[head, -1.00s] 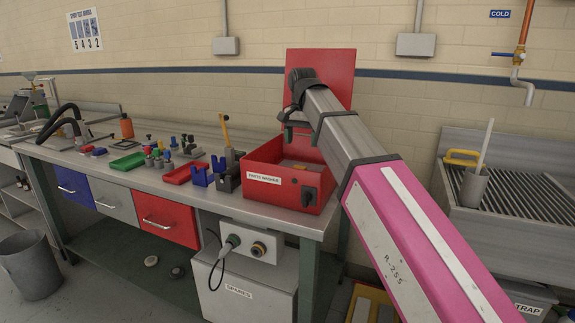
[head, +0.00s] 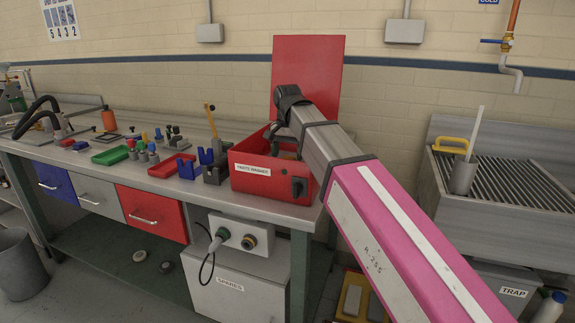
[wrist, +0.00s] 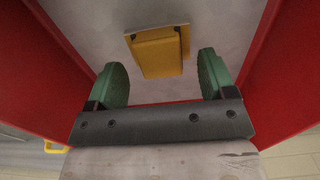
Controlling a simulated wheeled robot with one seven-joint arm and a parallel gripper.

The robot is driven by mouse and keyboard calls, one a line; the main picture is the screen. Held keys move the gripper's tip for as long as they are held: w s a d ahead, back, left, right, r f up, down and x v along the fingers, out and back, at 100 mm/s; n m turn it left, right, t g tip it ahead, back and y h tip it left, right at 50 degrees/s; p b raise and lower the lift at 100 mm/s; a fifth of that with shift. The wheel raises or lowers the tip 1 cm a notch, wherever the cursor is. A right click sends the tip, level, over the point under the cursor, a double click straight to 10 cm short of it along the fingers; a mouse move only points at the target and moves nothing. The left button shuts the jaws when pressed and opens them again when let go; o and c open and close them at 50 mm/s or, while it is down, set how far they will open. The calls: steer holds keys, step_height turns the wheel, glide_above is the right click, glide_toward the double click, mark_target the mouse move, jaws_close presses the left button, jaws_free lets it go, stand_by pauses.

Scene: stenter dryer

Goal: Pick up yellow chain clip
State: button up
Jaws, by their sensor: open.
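The yellow chain clip (wrist: 158,53) shows in the wrist view as a yellow block with a dark edge and small dark spots at its corners. It lies on the grey floor inside the red parts washer (head: 262,180). My gripper (wrist: 162,72) is open, with green finger pads left and right of the clip in the picture and gaps on both sides. The fingers appear apart from it. In the head view my gripper (head: 285,140) reaches down into the washer, and the washer's front wall hides its lower part and the clip.
The washer's red walls (wrist: 268,85) rise close on both sides of my gripper. Its red lid (head: 308,85) stands open behind. Left on the bench are blue holders (head: 205,157), a red tray (head: 165,168) and a green tray (head: 110,156). A sink (head: 500,190) is at right.

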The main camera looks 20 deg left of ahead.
step_height(320, 180, down, 2)
steer(key=shift+f, duration=0.25)
steer(key=c, duration=0.7)
steer(key=shift+r, duration=0.1)
steer(key=shift+c, duration=0.2)
